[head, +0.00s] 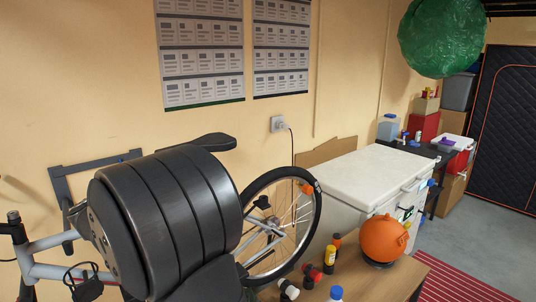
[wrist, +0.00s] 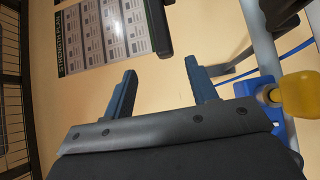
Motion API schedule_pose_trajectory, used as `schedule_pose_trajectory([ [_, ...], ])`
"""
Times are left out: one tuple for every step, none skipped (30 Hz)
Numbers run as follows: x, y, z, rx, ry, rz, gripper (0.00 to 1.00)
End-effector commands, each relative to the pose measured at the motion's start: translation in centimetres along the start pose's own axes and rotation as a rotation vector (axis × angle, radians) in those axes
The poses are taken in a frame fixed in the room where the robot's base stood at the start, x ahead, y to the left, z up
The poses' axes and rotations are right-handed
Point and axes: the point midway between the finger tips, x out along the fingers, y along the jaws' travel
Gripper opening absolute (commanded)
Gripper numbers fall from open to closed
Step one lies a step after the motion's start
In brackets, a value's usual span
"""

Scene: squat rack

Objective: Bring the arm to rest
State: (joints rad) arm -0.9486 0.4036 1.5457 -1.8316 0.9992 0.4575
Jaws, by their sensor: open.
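My gripper (wrist: 161,66) shows in the wrist view with its two dark blue fingers spread apart. Nothing is between the fingers. They point toward the cream wall (wrist: 165,110), and a printed wall chart (wrist: 100,35) is beyond them. I cannot make out my gripper in the head view.
A bicycle wheel (head: 313,215) stands by the wall. A wooden table (head: 375,283) carries an orange ball-shaped object (head: 383,238) and several small bottles. A white chest (head: 365,170) stands behind it. A green ball (head: 442,35) is high at right. A yellow object (wrist: 300,93) is right of my gripper.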

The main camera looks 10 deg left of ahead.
Motion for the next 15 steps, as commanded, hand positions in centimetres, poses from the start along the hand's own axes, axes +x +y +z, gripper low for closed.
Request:
schedule_pose_trajectory([
  [0.6,-0.1,0.1,0.000,-0.003,0.000,0.53],
  [0.9,-0.1,0.1,-0.001,-0.004,0.000,0.53],
  [1.5,-0.1,0.1,-0.001,-0.004,0.000,0.53],
  [2.0,-0.1,0.1,0.000,-0.003,0.000,0.53],
  [2.5,-0.1,0.1,0.000,-0.003,0.000,0.53],
  [3.3,-0.1,0.1,-0.001,-0.005,-0.001,0.53],
  [3.9,-0.1,0.1,-0.001,-0.004,0.000,0.53],
  [4.5,-0.1,0.1,0.000,-0.003,0.000,0.53],
  [5.3,-0.1,0.1,-0.001,-0.004,0.000,0.53],
  [5.9,-0.1,0.1,-0.001,-0.004,0.000,0.53],
  [6.5,-0.1,0.1,-0.001,-0.003,-0.001,0.53],
  [7.3,-0.1,0.1,0.000,-0.004,0.000,0.53],
  [7.9,-0.2,0.1,-0.001,-0.004,-0.001,0.53],
  [8.5,-0.1,0.1,-0.001,-0.003,-0.001,0.53],
  [9.3,-0.2,0.1,-0.001,-0.003,-0.001,0.53],
])
